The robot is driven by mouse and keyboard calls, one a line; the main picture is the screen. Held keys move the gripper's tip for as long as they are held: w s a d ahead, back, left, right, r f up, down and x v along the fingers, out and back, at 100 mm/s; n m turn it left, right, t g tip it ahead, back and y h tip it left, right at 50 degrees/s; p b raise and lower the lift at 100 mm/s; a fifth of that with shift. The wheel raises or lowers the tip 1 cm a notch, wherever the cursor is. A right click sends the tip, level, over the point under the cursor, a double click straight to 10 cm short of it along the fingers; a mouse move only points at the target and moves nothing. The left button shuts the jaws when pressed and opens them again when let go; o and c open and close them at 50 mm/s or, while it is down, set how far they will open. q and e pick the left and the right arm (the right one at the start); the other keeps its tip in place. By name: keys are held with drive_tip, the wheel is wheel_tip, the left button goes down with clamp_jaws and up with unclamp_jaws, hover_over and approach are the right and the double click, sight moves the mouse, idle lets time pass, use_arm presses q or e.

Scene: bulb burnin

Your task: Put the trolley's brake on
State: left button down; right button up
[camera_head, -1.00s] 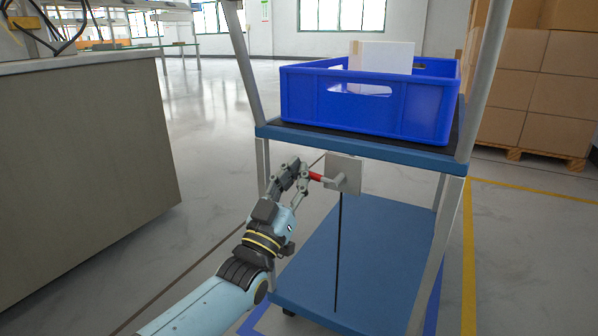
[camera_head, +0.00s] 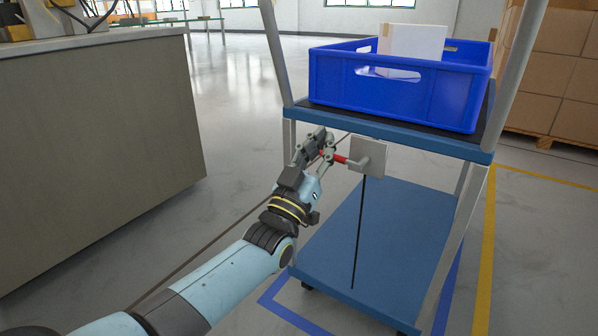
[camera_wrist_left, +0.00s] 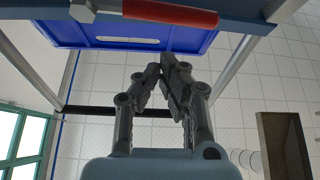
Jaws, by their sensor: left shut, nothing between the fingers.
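The trolley (camera_head: 420,137) is blue with grey posts, and fills the right half of the head view. Its brake lever (camera_head: 338,158) has a red grip and a grey arm on a pale square plate (camera_head: 369,158) under the upper shelf. The lever lies nearly level, pointing left. A thin black rod (camera_head: 359,230) runs down from the plate. My left gripper (camera_head: 326,141) is shut and empty at the lever's left end, partly hiding it. In the left wrist view the red grip (camera_wrist_left: 170,13) lies beyond the shut fingertips (camera_wrist_left: 168,75), apart from them. My right gripper is out of view.
A blue crate (camera_head: 400,98) with a white box (camera_head: 412,45) stands on the upper shelf. The lower shelf (camera_head: 400,235) is bare. A grey-sided bench (camera_head: 95,150) stands at left, with open floor between. Stacked cartons (camera_head: 570,75) are at right.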

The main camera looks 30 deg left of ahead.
use_arm(q)
drive_tip(key=p+v, duration=0.1)
drive_tip(key=v, duration=0.8)
drive_tip(key=shift+s+a+r, duration=0.2)
drive_tip(key=shift+s+a, duration=0.05)
drive_tip(key=shift+s, duration=0.3)
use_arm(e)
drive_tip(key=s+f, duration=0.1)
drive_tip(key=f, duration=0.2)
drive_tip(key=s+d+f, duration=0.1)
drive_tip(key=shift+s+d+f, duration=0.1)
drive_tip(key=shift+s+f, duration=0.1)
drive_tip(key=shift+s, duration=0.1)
